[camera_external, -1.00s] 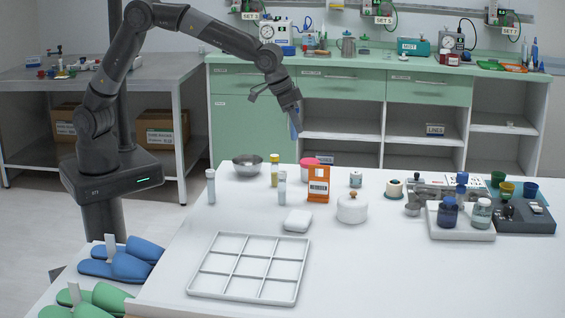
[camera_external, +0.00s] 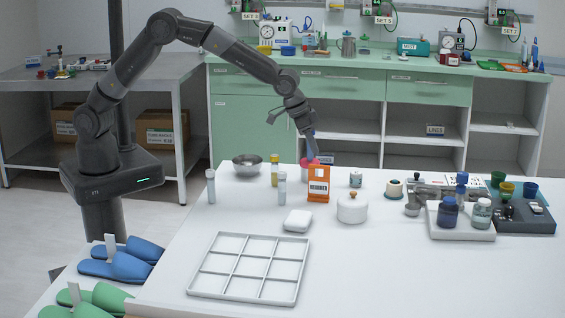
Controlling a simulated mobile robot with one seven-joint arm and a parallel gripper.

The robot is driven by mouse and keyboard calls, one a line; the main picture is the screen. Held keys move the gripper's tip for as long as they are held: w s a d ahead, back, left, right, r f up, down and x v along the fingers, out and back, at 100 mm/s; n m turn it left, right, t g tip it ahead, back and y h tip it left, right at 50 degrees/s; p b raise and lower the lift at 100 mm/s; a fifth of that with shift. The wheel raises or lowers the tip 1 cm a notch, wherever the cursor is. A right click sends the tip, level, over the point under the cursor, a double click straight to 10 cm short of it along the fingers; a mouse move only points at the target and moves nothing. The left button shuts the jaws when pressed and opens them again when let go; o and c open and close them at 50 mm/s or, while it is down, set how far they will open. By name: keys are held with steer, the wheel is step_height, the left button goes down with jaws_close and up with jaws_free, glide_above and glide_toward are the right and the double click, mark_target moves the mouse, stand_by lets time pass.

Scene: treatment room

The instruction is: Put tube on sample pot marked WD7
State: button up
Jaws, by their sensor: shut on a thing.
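My gripper (camera_external: 311,131) is shut on a slim bluish tube (camera_external: 314,148), which points down and tilts slightly. Its lower end is just above or at a pot with a pink-red lid (camera_external: 306,163), partly hidden behind an orange box; I cannot tell whether they touch. A small grey-white pot (camera_external: 356,180) stands to the right of the box. No WD7 mark is legible, so I cannot tell which pot bears it.
The orange box (camera_external: 318,184) stands close in front of the red-lidded pot. Near it are a metal bowl (camera_external: 247,164), a yellow-capped vial (camera_external: 274,170), a pale tube (camera_external: 282,188) and a white lidded jar (camera_external: 352,209). An empty divided tray (camera_external: 250,267) lies in front.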

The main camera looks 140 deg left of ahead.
steer(key=shift+f, duration=0.15)
steer(key=o, duration=1)
steer(key=shift+c, duration=0.2)
steer(key=v, duration=1.2)
